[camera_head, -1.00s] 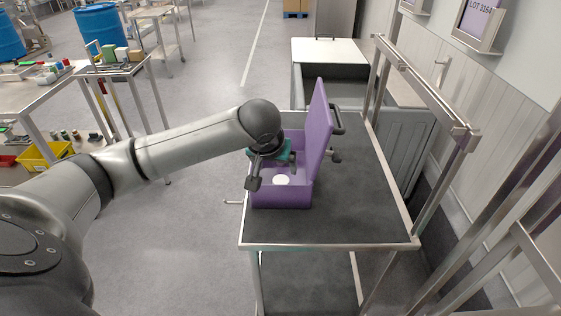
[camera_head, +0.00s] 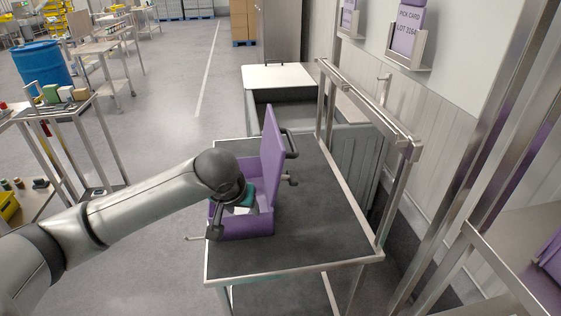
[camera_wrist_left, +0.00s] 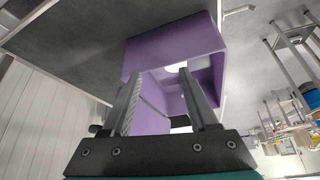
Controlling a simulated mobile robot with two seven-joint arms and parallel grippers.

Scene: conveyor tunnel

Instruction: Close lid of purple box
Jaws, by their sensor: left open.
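The purple box (camera_head: 250,227) stands on the dark cart top with its lid (camera_head: 273,155) raised, standing nearly upright along the box's right side. My left gripper (camera_head: 232,212) is at the box's left side, and my wrist hides part of the opening. A white object (camera_head: 241,210) shows inside the box. In the left wrist view my open fingers (camera_wrist_left: 158,74) point toward the purple box (camera_wrist_left: 185,42), with nothing visible held between them. I cannot tell whether a finger touches the box. My right gripper is not in view.
The cart (camera_head: 320,240) has free dark surface right of and in front of the box. A metal frame (camera_head: 365,110) rises along its right side.

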